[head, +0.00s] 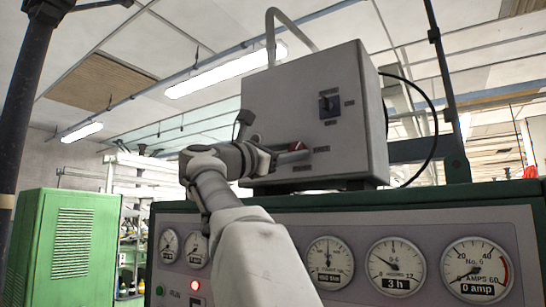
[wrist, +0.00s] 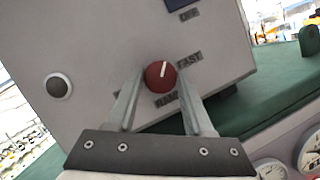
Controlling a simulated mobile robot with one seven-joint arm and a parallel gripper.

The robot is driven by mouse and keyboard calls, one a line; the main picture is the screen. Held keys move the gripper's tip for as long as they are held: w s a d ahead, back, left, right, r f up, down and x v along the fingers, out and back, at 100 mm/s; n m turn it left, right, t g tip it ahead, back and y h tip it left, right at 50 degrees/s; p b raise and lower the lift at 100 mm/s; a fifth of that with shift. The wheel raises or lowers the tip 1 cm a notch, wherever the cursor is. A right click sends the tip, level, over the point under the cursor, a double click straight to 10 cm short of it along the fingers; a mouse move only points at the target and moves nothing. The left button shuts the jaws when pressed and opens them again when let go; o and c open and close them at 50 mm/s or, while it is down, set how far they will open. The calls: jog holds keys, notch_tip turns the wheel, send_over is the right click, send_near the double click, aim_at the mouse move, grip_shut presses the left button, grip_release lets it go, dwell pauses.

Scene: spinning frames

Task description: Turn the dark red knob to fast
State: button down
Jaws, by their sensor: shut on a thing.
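The dark red knob (wrist: 158,78) sits on the face of a grey box (wrist: 95,50). Its white mark points nearly straight up in the wrist view, leaning slightly right. The FAST label (wrist: 189,60) is to the right of the knob and a little higher; the mark does not point at it. Another label, partly covered, is below the knob. My gripper (wrist: 159,84) has one finger on each side of the knob and is shut on it.
A blue switch (head: 327,104) is higher on the box; a dark round button (wrist: 58,86) is on its face. The box stands on a green cabinet (head: 420,198) with several dials and a lit red lamp (head: 195,285). A black cable (head: 433,125) loops at the box's right.

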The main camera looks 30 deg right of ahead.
jog(key=m, duration=0.2)
jog(key=m+g+y+p, duration=0.1)
jog(key=m, duration=0.1)
jog(key=m+g+p, duration=0.1)
jog(key=m, duration=0.1)
jog(key=shift+w+r+m+y, duration=0.15)
jog(key=shift+r+m+y, duration=0.15)
jog(key=shift+m+g+y+p, duration=0.5)
jog(key=shift+m+y+p, duration=0.3)
jog(key=shift+m+p, duration=0.95)
jog(key=shift+m+b, duration=0.3)
jog(key=shift+m, duration=0.25)
jog(key=shift+c, duration=1.4)
grip_release()
jog(key=a+p, duration=0.1)
jog(key=a, duration=1.6)
jog(key=shift+a+p, duration=0.25)
jog(key=shift+p, duration=0.05)
jog(key=shift+r, duration=0.1)
